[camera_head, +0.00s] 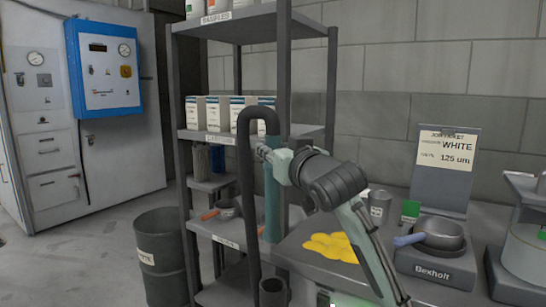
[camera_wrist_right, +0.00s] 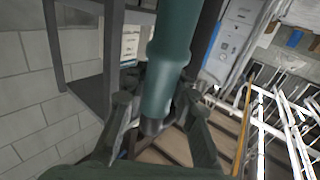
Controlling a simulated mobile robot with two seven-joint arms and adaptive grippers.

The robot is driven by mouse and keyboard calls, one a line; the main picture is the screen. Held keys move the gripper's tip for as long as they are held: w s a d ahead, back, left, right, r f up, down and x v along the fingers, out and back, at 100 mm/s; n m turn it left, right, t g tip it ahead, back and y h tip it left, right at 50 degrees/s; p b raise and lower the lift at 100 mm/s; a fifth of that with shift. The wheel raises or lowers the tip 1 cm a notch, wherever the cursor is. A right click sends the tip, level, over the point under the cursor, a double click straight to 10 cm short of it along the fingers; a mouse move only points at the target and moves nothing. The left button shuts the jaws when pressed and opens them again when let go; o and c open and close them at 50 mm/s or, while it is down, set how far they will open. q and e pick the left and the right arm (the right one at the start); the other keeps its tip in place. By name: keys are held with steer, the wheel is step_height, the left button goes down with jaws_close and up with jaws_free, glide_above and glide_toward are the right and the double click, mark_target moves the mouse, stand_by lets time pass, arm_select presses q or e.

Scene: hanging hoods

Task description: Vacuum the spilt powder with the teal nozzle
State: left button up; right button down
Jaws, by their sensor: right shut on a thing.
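The teal nozzle (camera_head: 272,205) is an upright tube in front of the shelf rack, with a dark hose (camera_head: 247,190) looping over its top. My right gripper (camera_head: 268,153) is shut on the nozzle's upper part. In the right wrist view the teal nozzle (camera_wrist_right: 174,55) runs between the fingers of my right gripper (camera_wrist_right: 160,108). The spilt yellow powder (camera_head: 330,247) lies in a patch on the grey bench, to the right of the nozzle and partly behind my right arm. My left gripper is not in view.
A dark open cup (camera_head: 273,293) is below the nozzle. A scale marked Bexholf (camera_head: 433,275) with a dark pan (camera_head: 440,234) stands right of the powder. A grey cup (camera_head: 379,205) and green item (camera_head: 410,211) stand behind. A dark bin (camera_head: 163,262) is at left.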

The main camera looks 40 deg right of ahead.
steer(key=shift+r, duration=3.35)
